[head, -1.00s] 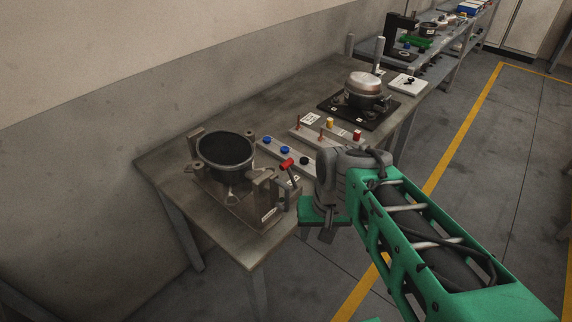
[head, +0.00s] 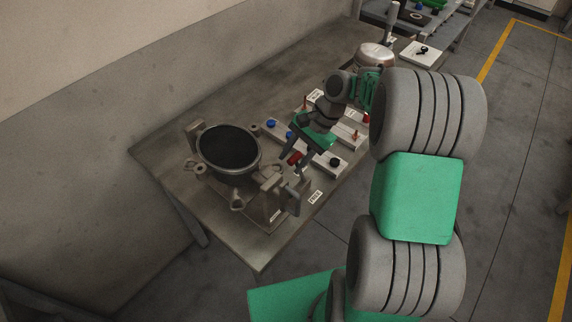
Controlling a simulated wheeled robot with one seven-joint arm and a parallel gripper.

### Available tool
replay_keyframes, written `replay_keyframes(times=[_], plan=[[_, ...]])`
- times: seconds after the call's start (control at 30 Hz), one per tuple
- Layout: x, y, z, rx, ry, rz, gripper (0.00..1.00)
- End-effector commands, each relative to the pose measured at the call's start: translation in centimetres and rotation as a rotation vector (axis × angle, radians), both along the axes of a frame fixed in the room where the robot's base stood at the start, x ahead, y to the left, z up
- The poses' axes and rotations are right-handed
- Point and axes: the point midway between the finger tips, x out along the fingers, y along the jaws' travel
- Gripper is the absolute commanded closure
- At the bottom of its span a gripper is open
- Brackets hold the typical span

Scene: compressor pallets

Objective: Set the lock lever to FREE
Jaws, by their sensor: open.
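The lock lever (head: 295,158) has a red grip and stands at the right side of the grey fixture (head: 272,203) that holds the dark, open-topped round housing (head: 229,149). A white label (head: 315,197) lies on the table to the right of the fixture; it seems to read FREE. My gripper (head: 297,152) is open, pointing down at the lever's red grip. Its fingers appear on either side of the grip, but I cannot tell whether they touch it. Part of the lever's shaft is hard to make out behind the fixture and fingers.
A strip with blue and black knobs (head: 335,162) lies just behind and right of my gripper. A silver domed compressor (head: 374,56) stands farther back, partly hidden by my arm.

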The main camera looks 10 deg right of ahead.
Motion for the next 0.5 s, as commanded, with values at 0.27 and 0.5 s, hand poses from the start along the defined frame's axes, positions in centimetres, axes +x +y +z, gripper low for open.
replay_keyframes(times=[0.27,0.5], plan=[[-0.1,1.9,-3.5,-0.001,0.001,0.002,0.59],[-0.1,1.9,-3.7,-0.001,-0.001,0.002,0.59]])
